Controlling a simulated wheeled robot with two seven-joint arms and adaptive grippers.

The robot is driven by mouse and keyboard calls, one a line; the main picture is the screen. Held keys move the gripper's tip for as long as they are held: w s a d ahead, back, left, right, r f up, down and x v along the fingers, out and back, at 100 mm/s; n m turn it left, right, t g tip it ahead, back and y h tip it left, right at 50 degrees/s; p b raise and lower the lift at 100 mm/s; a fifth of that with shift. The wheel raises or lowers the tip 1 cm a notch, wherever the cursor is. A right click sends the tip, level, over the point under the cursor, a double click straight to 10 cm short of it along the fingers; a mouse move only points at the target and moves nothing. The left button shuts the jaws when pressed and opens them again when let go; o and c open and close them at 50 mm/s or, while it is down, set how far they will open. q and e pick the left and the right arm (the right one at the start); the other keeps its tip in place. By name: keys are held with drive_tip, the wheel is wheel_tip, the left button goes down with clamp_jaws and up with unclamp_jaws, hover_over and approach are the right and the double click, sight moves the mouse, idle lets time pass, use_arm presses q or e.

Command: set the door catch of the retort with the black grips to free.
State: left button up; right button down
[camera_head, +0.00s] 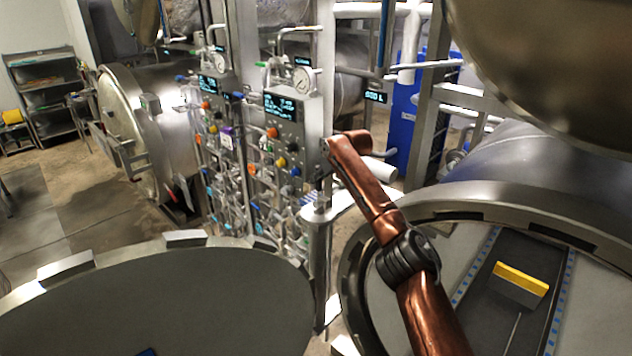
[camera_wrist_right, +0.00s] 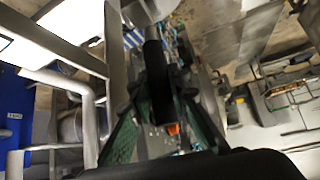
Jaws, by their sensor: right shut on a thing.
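My copper right arm reaches from the lower right to the post beside the control panel in the head view, where its gripper is largely hidden. In the right wrist view my right gripper (camera_wrist_right: 158,80) has its two dark green fingers closed around a black grip (camera_wrist_right: 153,55). The grip is a dark upright bar running between the fingers. The catch's setting cannot be read from these frames. An open retort mouth (camera_head: 352,262) with a round metal rim is at the lower right. My left gripper is not in view.
A control panel (camera_head: 297,118) with a gauge, coloured knobs and several valves and pipes stands left of my arm. A large round door (camera_head: 170,300) fills the lower left. Another retort (camera_head: 130,115) stands behind it. A yellow-edged object (camera_head: 521,279) lies inside the right retort.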

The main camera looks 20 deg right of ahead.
drive_tip(key=shift+d, duration=0.1)
drive_tip(key=c, duration=2.3)
unclamp_jaws()
drive_tip(key=o, duration=0.5)
drive_tip(key=shift+w, duration=0.15)
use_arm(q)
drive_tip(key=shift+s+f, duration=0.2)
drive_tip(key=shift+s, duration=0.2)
use_arm(e)
drive_tip(key=v, duration=1.2)
